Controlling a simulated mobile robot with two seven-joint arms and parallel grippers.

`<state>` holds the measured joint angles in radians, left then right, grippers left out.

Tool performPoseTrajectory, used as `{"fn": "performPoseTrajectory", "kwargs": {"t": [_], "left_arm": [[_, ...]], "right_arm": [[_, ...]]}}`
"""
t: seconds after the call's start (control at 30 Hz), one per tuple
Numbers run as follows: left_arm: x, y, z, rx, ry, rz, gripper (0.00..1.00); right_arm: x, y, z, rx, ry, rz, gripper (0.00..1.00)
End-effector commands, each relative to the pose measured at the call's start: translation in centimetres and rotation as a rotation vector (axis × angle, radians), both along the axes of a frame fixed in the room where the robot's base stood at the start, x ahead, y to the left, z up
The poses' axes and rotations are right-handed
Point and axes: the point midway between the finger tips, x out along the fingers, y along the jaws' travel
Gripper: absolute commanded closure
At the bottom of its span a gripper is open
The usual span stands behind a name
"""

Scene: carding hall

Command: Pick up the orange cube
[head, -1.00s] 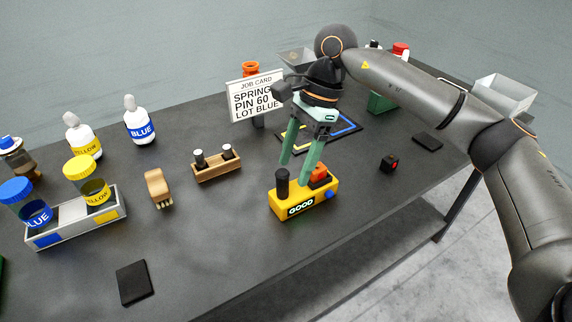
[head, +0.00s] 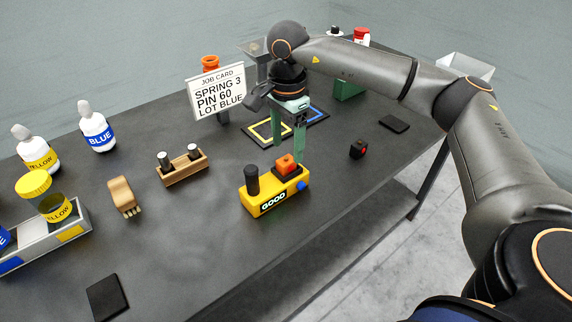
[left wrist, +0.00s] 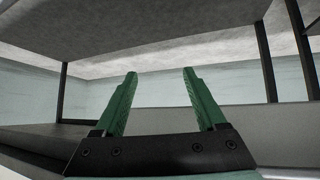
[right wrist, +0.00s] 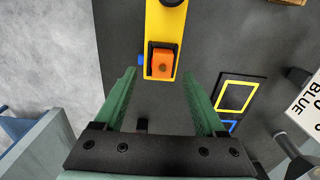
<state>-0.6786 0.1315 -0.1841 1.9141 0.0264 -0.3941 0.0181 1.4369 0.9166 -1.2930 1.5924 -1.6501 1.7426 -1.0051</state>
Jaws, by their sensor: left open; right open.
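The orange cube (head: 286,164) sits in a dark square recess on top of the yellow GOOD block (head: 262,206), beside a black upright peg (head: 252,180) and a blue button (head: 301,185). In the right wrist view the orange cube (right wrist: 162,64) lies beyond the fingertips, between their lines. My right gripper (head: 288,158) is open and empty, pointing down just behind the cube; it also shows in the right wrist view (right wrist: 164,72). My left gripper (left wrist: 160,74) is open and empty, with grey underside surfaces and table legs around it; it is not in the head view.
The job card (head: 217,92) stands behind. A small black block with a red face (head: 358,149) lies right. The front table centre is clear.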

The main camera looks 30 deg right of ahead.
Motion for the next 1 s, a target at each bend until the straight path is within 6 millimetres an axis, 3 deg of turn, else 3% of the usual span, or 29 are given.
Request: {"fn": "performPoseTrajectory", "kwargs": {"t": [0.2,0.53,1.0], "left_arm": [[0.0,0.0,0.5,0.0,0.0,0.0,0.27],[0.0,0.0,0.5,0.0,0.0,0.0,0.27],[0.0,0.0,0.5,0.0,0.0,0.0,0.27]], "right_arm": [[0.3,0.0,-3.2,0.0,0.004,0.0,0.28],[0.3,0.0,-4.0,0.0,0.001,0.0,0.28],[0.3,0.0,-3.9,0.0,0.001,-0.001,0.8]]}}
